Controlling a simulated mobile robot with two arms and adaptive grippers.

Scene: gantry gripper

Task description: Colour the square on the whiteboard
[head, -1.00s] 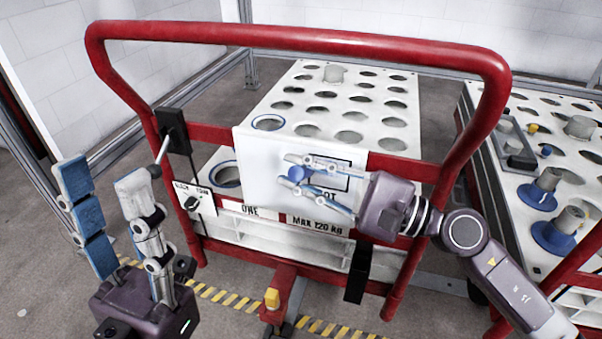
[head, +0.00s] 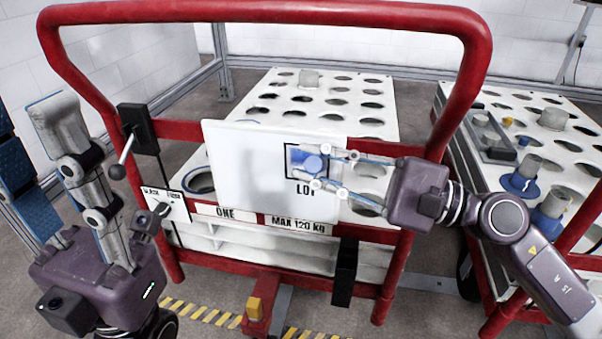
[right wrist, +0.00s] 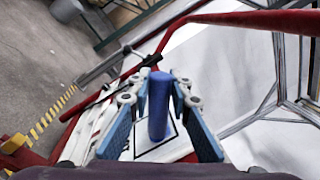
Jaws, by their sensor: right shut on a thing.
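The whiteboard (head: 235,165) hangs on the red cart frame. It carries a black-outlined square (head: 291,179) with "LOT" under it, and blue colour shows in the square's left and upper part. My right gripper (head: 320,168) is shut on a blue marker (head: 313,163) in front of the square. The marker (right wrist: 159,105) stands between the blue fingers in the right wrist view, with part of the square's outline behind it. Whether its tip touches the board I cannot tell. My left gripper (head: 70,135) is at the left, away from the board, its fingers pointing up; its opening is unclear.
The red cart rail (head: 270,12) arches over the board. A second cart (head: 560,150) with cups and a tray stands at the right.

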